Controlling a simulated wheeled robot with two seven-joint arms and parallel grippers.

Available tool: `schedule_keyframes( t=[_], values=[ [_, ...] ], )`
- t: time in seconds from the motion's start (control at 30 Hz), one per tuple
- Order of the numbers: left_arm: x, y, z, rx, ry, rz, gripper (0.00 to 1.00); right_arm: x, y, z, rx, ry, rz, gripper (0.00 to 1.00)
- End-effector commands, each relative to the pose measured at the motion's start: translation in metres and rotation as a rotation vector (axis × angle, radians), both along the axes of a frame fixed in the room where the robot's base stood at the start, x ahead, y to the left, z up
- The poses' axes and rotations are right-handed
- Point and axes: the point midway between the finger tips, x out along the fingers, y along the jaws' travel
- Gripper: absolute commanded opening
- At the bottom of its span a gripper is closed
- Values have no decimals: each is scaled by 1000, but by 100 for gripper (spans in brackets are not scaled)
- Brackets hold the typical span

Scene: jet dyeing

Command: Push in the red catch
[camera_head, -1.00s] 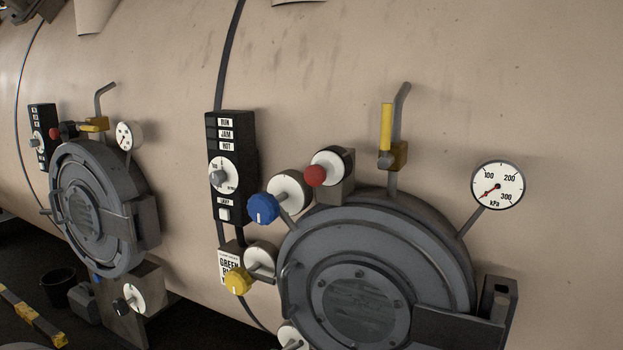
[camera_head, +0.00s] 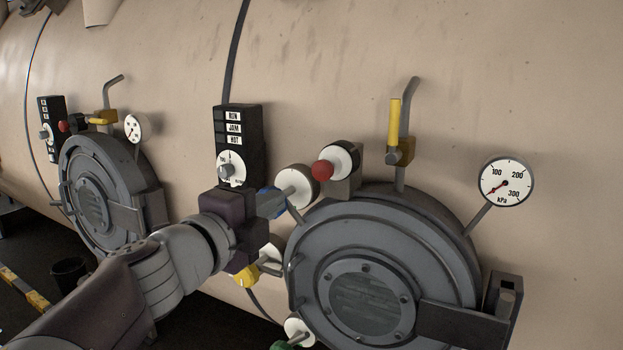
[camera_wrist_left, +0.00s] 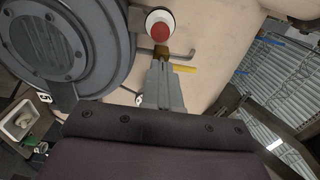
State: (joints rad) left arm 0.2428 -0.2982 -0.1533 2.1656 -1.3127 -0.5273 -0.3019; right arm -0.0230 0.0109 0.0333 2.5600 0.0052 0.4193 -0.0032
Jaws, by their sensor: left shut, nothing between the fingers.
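The red catch (camera_head: 322,170) is a round red knob on a white disc, on a bracket at the upper left of the large round door (camera_head: 385,235). It also shows in the left wrist view (camera_wrist_left: 159,31), just beyond my fingertips. My left gripper (camera_head: 280,202) is shut and empty, pointing right. In the head view it appears to the left of and slightly below the red catch, with a visible gap. It covers most of the blue knob (camera_head: 274,213); I cannot tell whether it touches that. My right gripper is not in view.
The yellow knob (camera_head: 247,275) sits just below my left wrist. A black control panel (camera_head: 240,140) is behind it. A yellow-handled valve (camera_head: 394,125) and a pressure gauge (camera_head: 506,182) stand above the door. A second round door (camera_head: 95,200) is at the left.

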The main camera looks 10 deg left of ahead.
Motion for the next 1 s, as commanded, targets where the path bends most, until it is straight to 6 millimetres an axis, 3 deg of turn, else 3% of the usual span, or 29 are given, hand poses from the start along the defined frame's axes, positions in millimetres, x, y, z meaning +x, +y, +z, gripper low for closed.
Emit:
schedule_keyframes(
  t=[0.5, 0.7, 1.0],
  values=[
    [102, -27, -2, -5, 7, 2, 0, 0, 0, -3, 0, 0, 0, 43],
    [120, -32, -2, -5, 4, 3, 0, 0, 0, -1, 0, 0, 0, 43],
    [123, -32, -2, -6, 5, 4, 0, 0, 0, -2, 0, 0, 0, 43]
  ],
)
